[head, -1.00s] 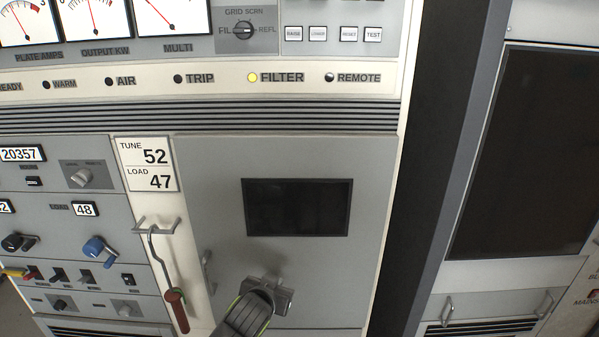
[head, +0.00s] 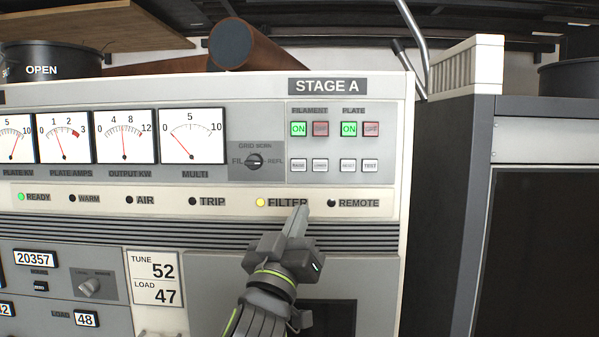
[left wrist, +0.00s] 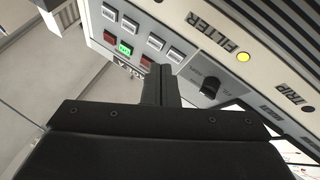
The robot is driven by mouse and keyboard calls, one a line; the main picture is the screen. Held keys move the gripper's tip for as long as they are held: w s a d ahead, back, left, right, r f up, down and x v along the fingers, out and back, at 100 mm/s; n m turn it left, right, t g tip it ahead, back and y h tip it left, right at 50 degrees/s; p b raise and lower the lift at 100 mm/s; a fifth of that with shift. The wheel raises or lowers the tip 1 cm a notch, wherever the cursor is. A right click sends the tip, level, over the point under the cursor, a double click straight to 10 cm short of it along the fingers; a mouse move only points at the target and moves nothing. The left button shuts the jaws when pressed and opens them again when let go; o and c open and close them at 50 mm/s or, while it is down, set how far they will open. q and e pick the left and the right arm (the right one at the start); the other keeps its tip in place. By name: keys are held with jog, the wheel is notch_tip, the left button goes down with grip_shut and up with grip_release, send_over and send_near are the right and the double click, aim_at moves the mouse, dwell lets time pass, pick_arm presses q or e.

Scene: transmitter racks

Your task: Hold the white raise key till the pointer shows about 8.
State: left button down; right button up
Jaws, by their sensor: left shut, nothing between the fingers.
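The white raise key (head: 299,165) is the leftmost of a row of small white keys under the lit ON buttons. It also shows in the left wrist view (left wrist: 176,56), just beyond my fingertips. My left gripper (head: 302,208) is shut and empty, its tips over the FILTER label, below the key in the head view. The fingers also show in the left wrist view (left wrist: 160,78); I see no contact with the key. The output kW pointer (head: 123,144) stands between 4 and 8. The multi pointer (head: 182,146) stands low, between 0 and 5. My right gripper is not in view.
The lower key (head: 320,165), reset key (head: 347,165) and test key (head: 370,165) sit close beside the raise key. The grid selector knob (head: 254,161) protrudes to its left. The FILTER lamp (head: 260,202) is yellow.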

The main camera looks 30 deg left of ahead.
aim_at(299, 165)
pick_arm(q)
notch_tip(299, 165, up, 7)
jog(key=s+d+t, duration=0.1)
jog(key=s+t, duration=0.1)
jog(key=s, duration=0.1)
jog(key=shift+f+n, duration=0.2)
jog(key=shift+n, duration=0.1)
jog(key=shift+w, duration=0.15)
jog(key=shift+w+a+b, duration=0.45)
jog(key=shift+w+a, duration=0.3)
jog(key=shift+w, duration=0.5)
jog(key=shift+w+a+b, duration=0.45)
jog(key=shift+w+a, duration=0.35)
jog(key=shift+w, duration=0.4)
jog(key=shift+w+a+b, duration=0.45)
jog(key=shift+w+a, duration=0.3)
jog(key=shift+w, duration=0.5)
jog(key=shift+f, duration=0.1)
